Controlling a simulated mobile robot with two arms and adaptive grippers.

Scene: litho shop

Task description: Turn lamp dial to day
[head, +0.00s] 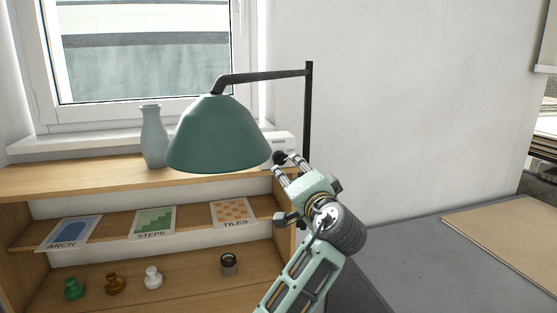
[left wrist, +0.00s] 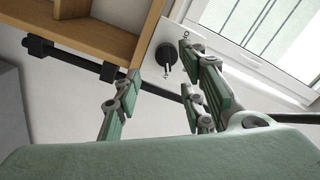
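The lamp dial is a black round knob with a pointer (left wrist: 167,55) on a white box face in the left wrist view, with small marks near it that I cannot read. In the head view the white box (head: 283,142) stands on the shelf top behind the green lamp shade (head: 217,135), and the dark knob (head: 280,157) shows at my fingertips. My left gripper (head: 285,168) is open and faces the dial. In the left wrist view its fingers (left wrist: 160,75) stand apart with the knob in the gap; contact cannot be told. My right gripper is out of view.
The lamp's black post (head: 308,115) rises close beside my left gripper. A pale vase (head: 154,137) stands on the shelf top (head: 60,178). Cards and several small knobs lie on lower shelves. A grey table (head: 420,260) with a brown board (head: 510,235) is at right.

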